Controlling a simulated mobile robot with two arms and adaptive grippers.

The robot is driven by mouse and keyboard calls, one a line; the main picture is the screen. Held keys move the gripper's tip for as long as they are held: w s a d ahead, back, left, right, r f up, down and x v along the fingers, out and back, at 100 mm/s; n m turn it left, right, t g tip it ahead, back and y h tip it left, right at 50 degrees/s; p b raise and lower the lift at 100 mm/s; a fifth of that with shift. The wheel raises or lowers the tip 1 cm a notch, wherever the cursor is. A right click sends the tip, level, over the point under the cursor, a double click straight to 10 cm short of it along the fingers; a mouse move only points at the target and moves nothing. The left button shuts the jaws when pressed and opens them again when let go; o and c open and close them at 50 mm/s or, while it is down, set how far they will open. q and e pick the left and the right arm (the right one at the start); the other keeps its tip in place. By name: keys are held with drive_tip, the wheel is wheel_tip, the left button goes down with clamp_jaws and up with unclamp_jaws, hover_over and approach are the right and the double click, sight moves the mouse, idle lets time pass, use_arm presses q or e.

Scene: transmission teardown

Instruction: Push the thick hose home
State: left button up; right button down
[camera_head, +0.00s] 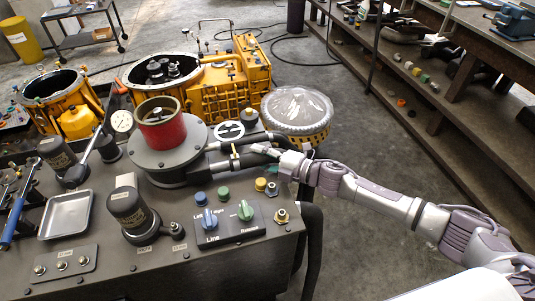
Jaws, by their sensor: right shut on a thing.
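Black hoses run to the right from the round grey flange (165,156) under the red cylinder (162,131) on the dark bench. The lower, thick-looking hose (234,163) leads to my right gripper (279,155). My right gripper comes in from the right and is shut on this hose near the bench's right edge. The fingertips are small here, and the hose's end and its seating are hidden or too small to tell. My left gripper is not in view.
A control panel (229,226) with knobs stands on the bench front. A grey tray (66,215) and a dark canister (130,210) are to the left. A mesh-sided drum (297,112) stands just behind my gripper. Yellow housings (222,85) are behind.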

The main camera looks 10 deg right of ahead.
drive_tip(key=shift+s+a, duration=0.15)
drive_tip(key=shift+a, duration=0.1)
drive_tip(key=c, duration=0.9)
unclamp_jaws()
drive_tip(key=shift+a, duration=0.15)
drive_tip(key=shift+d, duration=0.2)
drive_tip(key=v, duration=1.1)
drive_tip(key=shift+s+d+r, duration=0.1)
drive_tip(key=shift+s+d, duration=0.05)
drive_tip(key=shift+d, duration=0.05)
